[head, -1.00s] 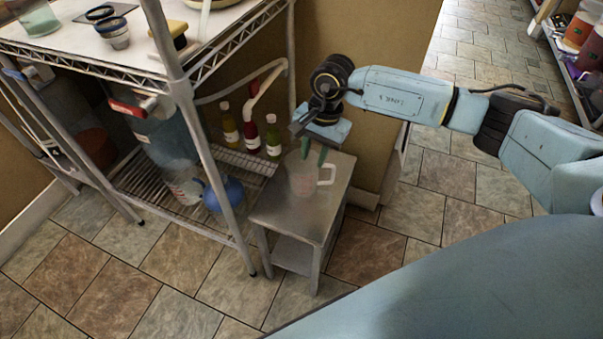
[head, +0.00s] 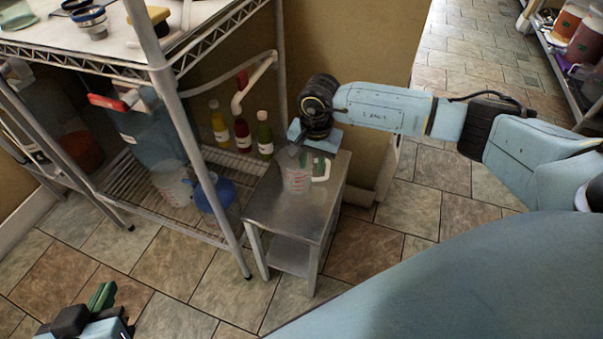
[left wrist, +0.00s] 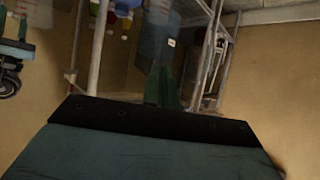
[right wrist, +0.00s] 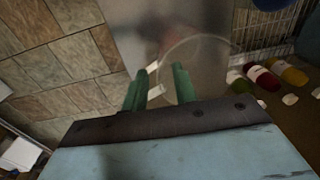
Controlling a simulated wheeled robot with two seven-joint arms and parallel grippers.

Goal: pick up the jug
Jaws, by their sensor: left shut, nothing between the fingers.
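A clear jug (head: 296,183) with red markings and a pale handle (head: 322,171) stands upright on a small steel table. My right gripper (head: 310,162) points down at the jug's top on its handle side. In the right wrist view its green fingers (right wrist: 158,85) are apart. The jug's round rim (right wrist: 190,40) passes by the right-hand finger, and pale bits of what looks like the handle show by the fingers. Contact cannot be told. My left gripper (head: 103,297) is shut and empty at the lower left; its fingers (left wrist: 162,88) also show in the left wrist view.
The steel table (head: 262,205) stands beside a wire rack (head: 215,238). Its lower shelf holds another clear jug (head: 172,186), a blue container (head: 217,194) and bottles (head: 242,134). A wall is behind. The tiled floor (head: 200,270) in front is clear.

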